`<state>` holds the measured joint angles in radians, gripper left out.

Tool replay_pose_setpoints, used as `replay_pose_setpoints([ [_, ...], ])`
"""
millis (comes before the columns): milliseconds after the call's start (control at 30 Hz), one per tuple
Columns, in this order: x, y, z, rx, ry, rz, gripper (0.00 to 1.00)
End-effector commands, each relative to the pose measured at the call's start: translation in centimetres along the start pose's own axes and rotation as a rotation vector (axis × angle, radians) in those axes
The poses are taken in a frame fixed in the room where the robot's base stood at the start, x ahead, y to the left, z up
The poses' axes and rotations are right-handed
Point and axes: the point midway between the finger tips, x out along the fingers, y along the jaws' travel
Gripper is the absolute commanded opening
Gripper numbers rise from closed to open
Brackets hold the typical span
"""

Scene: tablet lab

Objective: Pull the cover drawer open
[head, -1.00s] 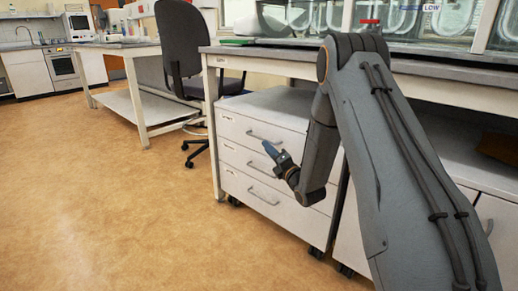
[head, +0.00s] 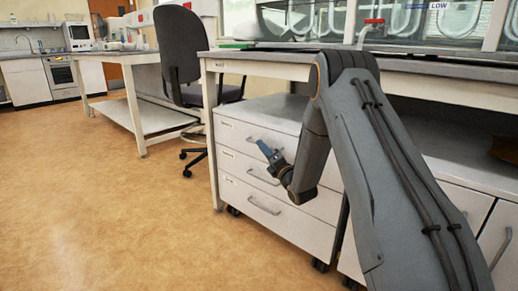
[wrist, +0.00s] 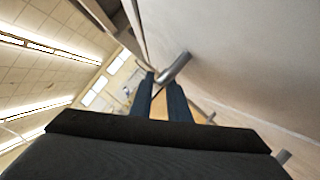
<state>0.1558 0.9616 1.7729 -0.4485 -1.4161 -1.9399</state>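The white drawer unit (head: 229,158) stands under the bench, with three closed drawers, each with a bar handle. The drawer labels are too small to read, so I cannot tell which is the cover drawer. My gripper (head: 264,149) is in front of the top drawer (head: 233,132) and partly hides its handle. In the wrist view my gripper (wrist: 158,80) shows two dark blue fingers with a narrow gap between them. A metal handle (wrist: 176,66) lies right at the fingertips. I cannot tell whether it touches them. The drawer fronts (wrist: 240,60) fill the right side there.
The bench top (head: 300,58) overhangs the drawer unit. A dark office chair (head: 180,50) stands to the left. More cabinets are at right, partly behind my arm. The floor (head: 100,210) at left is clear.

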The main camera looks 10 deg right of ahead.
Motion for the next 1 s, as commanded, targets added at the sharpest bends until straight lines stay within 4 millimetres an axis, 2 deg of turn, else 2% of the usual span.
replay_pose_setpoints([
  [100, 1.5, 0.0, -0.2, -0.001, 0.002, 0.003, 0.15],
  [300, 2.6, 0.1, -0.3, 0.0, 0.003, 0.002, 0.15],
  [533, 2.7, 0.2, -0.4, 0.001, 0.004, 0.002, 0.15],
  [633, 2.7, 0.2, -0.4, 0.001, 0.004, 0.002, 0.0],
  [1000, 2.6, 0.2, -0.4, 0.001, 0.004, 0.002, 0.0],
])
